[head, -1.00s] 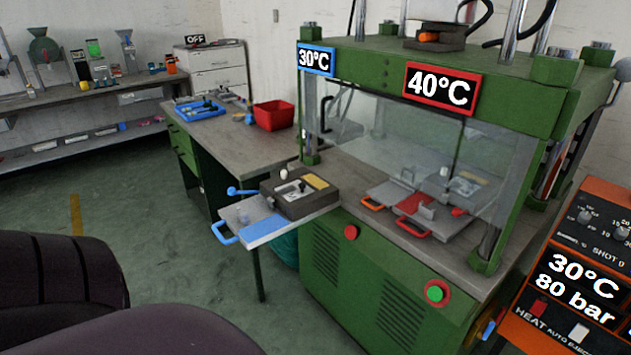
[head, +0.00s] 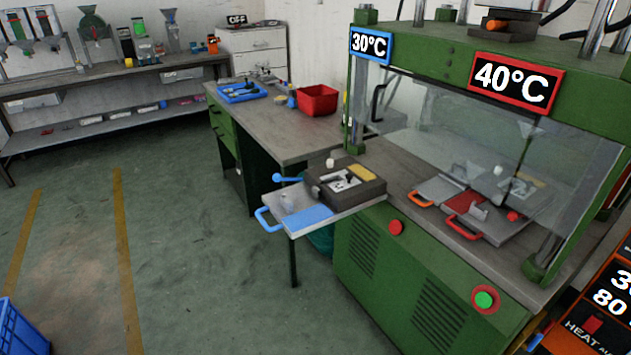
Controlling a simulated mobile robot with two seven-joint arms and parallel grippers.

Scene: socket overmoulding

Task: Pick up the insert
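I cannot make out for certain which small thing is the insert. Several small dark, blue and yellow items lie in and beside a blue tray (head: 259,94) on the grey workbench (head: 290,138). A mould block (head: 373,194) with a pale metal pattern and a yellow patch on top sits on a blue-handled plate (head: 275,214) at the left of the green press (head: 435,275). Neither of my grippers is in view.
A red bin (head: 318,101) stands on the workbench. The press has a clear guard, with orange- and red-handled plates (head: 462,230) behind it. A blue crate (head: 18,330) is at the lower left. The green floor (head: 190,250) in front is clear.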

